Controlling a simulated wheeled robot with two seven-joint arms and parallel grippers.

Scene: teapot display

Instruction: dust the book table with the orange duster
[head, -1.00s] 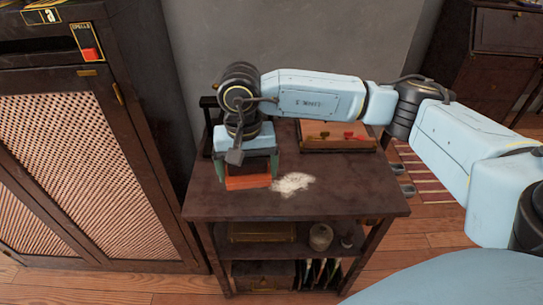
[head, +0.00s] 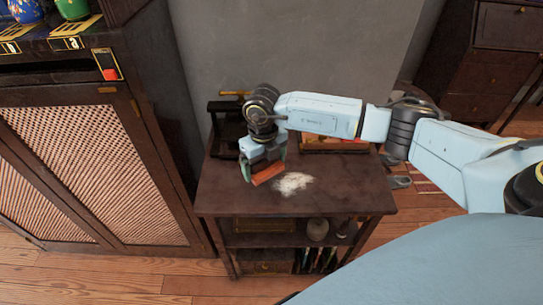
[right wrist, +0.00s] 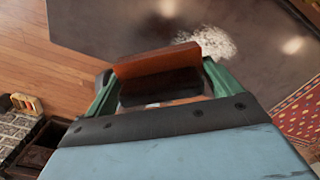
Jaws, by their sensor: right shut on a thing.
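The orange duster (head: 268,174) is a small orange-brown block, held tilted in my right gripper (head: 262,170). The gripper's green fingers are shut on it, and the duster (right wrist: 157,62) also shows between them in the right wrist view. The book table (head: 330,198) is a dark wooden table with lower shelves. A pale patch of dust (head: 293,183) lies on its top, just right of the duster. In the right wrist view the dust (right wrist: 208,42) lies beyond the duster. I cannot tell whether the duster touches the tabletop. My left gripper is not in view.
A box with a reddish lid (head: 335,145) stands at the table's back, partly behind my arm. A dark stand (head: 226,125) is at the back left. A mesh-fronted cabinet (head: 90,160) stands to the left. The table's front and right are clear.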

